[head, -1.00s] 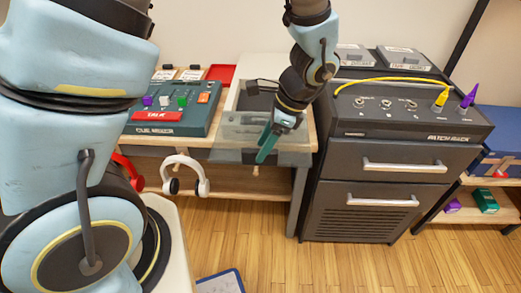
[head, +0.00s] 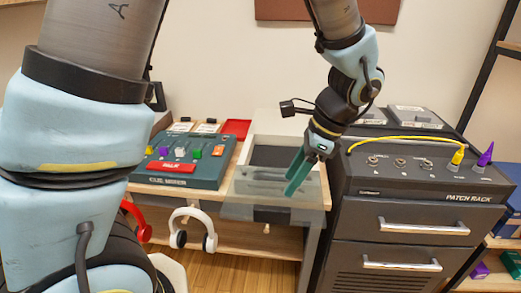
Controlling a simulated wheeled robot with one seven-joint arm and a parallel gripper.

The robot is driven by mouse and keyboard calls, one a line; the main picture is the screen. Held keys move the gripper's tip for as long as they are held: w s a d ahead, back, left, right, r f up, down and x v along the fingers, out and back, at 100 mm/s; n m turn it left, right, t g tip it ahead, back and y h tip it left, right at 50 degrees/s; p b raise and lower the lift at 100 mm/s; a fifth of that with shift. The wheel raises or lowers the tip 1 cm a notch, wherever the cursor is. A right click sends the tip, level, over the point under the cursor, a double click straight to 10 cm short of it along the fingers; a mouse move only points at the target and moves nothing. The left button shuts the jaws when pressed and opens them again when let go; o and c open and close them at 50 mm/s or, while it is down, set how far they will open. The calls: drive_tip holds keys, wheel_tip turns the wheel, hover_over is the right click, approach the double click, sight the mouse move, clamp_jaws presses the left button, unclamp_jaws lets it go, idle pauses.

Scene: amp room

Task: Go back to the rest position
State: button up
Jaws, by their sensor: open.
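My gripper (head: 291,187) has two green fingers that point down and to the left, spread apart with nothing between them. It is in the air over the front of a grey box with a clear, see-through panel (head: 245,207), to the left of the patch rack (head: 428,190). I cannot tell whether the fingertips touch the panel. My arm comes down from the top of the head view to the gripper.
The cue mixer (head: 180,183) with coloured sliders stands on the desk at left. White headphones (head: 207,232) and red headphones (head: 137,219) hang below the desk edge. The rack has a yellow cable (head: 380,138), a purple plug (head: 484,158) and drawers with metal handles. A shelf stands at right.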

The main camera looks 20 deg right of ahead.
drive_tip(key=w+a+n+h, duration=0.1)
drive_tip(key=w+a+n, duration=0.2)
drive_tip(key=a+n, duration=0.4)
drive_tip(key=w+a+n+h, duration=0.1)
drive_tip(key=w+a+n, duration=0.3)
drive_tip(key=a+n, duration=0.3)
drive_tip(key=w+a+n+h, duration=0.2)
drive_tip(key=a+n, duration=0.6)
drive_tip(key=a, duration=0.6)
drive_tip(key=shift+w+r, duration=0.45)
drive_tip(key=shift+w, duration=0.3)
